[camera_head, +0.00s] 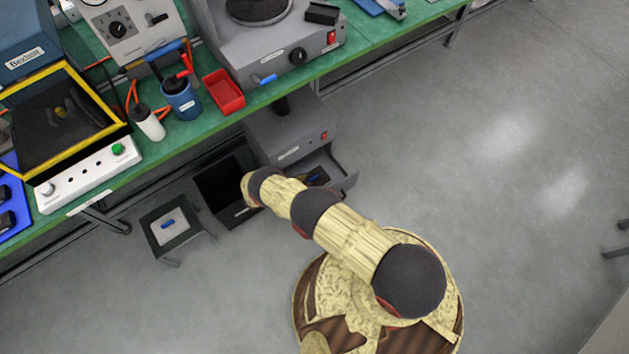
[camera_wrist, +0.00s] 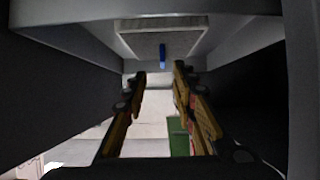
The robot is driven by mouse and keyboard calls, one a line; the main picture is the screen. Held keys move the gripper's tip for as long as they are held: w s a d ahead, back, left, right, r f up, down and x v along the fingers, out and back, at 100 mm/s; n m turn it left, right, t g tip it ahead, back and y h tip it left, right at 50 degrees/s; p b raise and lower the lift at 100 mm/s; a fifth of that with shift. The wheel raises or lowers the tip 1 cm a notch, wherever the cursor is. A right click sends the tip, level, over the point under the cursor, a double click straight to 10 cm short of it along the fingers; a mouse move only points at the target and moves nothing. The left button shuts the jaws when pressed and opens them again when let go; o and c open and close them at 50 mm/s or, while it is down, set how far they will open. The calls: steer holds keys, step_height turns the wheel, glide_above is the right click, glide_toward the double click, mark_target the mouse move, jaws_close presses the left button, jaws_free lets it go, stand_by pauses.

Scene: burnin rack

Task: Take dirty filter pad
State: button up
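In the wrist view, a grey pad with a pale rim (camera_wrist: 160,40) and an upright blue tab (camera_wrist: 162,54) sits inside a grey housing, ahead of my gripper. My gripper (camera_wrist: 160,71) is open, its two fingers apart with nothing between them. The blue tab appears just beyond the fingertips, near the gap between them; contact is not visible. In the head view, my arm reaches to the lower grey machine (camera_head: 290,135) and my fingers are hidden. A blue-tabbed pad (camera_head: 316,178) lies at the machine's open front, partly hidden. Which pad is dirty, I cannot tell.
A small stand (camera_head: 178,232) with a blue-tabbed grey top and a dark open bin (camera_head: 222,185) stand left of the machine. The green bench (camera_head: 368,35) above holds a red tray (camera_head: 224,92) and instruments. Grey housing walls flank my gripper.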

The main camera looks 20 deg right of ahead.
steer(key=b+x, duration=0.1)
steer(key=x, duration=0.4)
steer(key=shift+w+f, duration=0.1)
steer(key=shift+w, duration=0.1)
steer(key=shift+a, duration=0.1)
jaws_close()
stand_by(0.3)
